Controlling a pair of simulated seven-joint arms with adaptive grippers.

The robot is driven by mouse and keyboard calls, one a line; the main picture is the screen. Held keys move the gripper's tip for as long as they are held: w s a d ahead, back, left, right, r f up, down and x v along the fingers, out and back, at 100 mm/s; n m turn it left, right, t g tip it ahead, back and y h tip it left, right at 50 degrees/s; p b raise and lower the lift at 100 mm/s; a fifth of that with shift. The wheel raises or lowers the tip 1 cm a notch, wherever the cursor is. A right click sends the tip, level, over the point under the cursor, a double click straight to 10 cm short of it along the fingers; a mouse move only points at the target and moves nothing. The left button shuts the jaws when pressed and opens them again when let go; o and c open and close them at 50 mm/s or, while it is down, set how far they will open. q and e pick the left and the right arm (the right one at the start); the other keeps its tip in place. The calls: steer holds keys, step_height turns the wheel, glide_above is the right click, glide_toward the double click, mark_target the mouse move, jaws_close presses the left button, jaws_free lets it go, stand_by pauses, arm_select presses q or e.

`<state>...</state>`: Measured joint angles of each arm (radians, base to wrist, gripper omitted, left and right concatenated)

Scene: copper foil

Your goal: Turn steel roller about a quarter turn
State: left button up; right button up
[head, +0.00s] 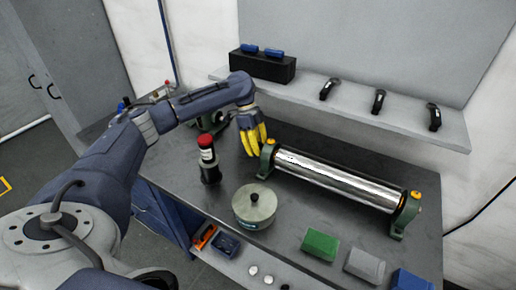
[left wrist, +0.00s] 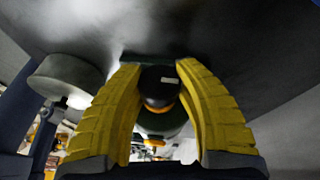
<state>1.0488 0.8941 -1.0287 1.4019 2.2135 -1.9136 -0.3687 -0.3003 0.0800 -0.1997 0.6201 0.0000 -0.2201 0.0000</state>
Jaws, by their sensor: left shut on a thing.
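The steel roller (head: 335,180) is a shiny cylinder lying between a left green end stand (head: 267,158) and a right green end stand (head: 405,215), each with an orange cap. My left gripper (head: 253,141) has yellow fingers and is at the roller's left end, beside the left stand. In the left wrist view its fingers are on either side of a dark round knob (left wrist: 159,84) with a small white mark, and it is shut on this knob. The fingers and arm hide part of the knob in the head view. My right gripper is not in view.
Green (head: 320,244), grey (head: 364,265) and blue (head: 411,281) blocks lie in front. A shelf (head: 350,108) with black handles is behind.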

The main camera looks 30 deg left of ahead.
arm_select(q)
steer(key=shift+s+a+f, duration=0.1)
steer(key=shift+s+f, duration=0.05)
steer(key=shift+f, duration=0.05)
stand_by(0.3)
steer(key=o, duration=1.3)
steer(key=shift+r, duration=0.1)
steer(key=shift+r, duration=0.15)
steer(key=v, duration=1.1)
steer(key=shift+w+a+r, duration=0.15)
steer(key=shift+w+r, duration=0.1)
steer(key=shift+r, duration=0.1)
